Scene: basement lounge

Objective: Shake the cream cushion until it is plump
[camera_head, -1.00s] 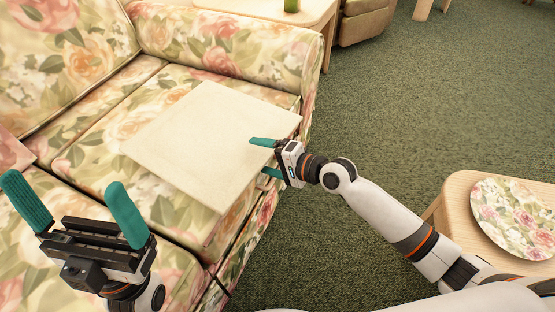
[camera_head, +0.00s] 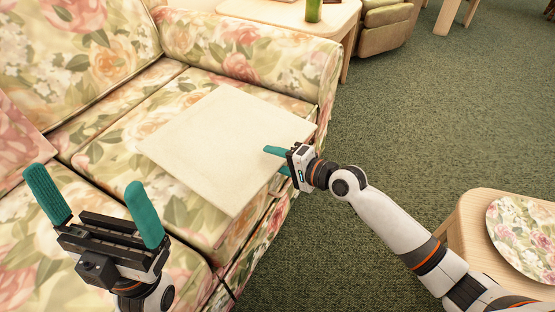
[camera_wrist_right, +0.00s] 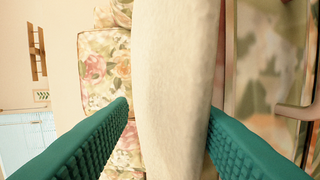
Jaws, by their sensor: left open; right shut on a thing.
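The cream cushion (camera_head: 225,145) is a flat, square, pale cushion over the seat of the floral sofa. My right gripper (camera_head: 278,160) is shut on its right edge, with one teal finger above and the other below. In the right wrist view the cushion (camera_wrist_right: 178,85) stands between the two fingers (camera_wrist_right: 168,115). Whether it touches the seat underneath cannot be told. My left gripper (camera_head: 98,210) is open and empty at the lower left, in front of the sofa and apart from the cushion.
The floral sofa (camera_head: 245,45) fills the left side. A pink floral cushion (camera_head: 15,145) is at the left edge. A wooden side table (camera_head: 335,20) with a green object (camera_head: 314,10) stands behind. Another wooden table (camera_head: 475,215) with a floral round item (camera_head: 525,235) is at right. Green carpet (camera_head: 430,120) is clear.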

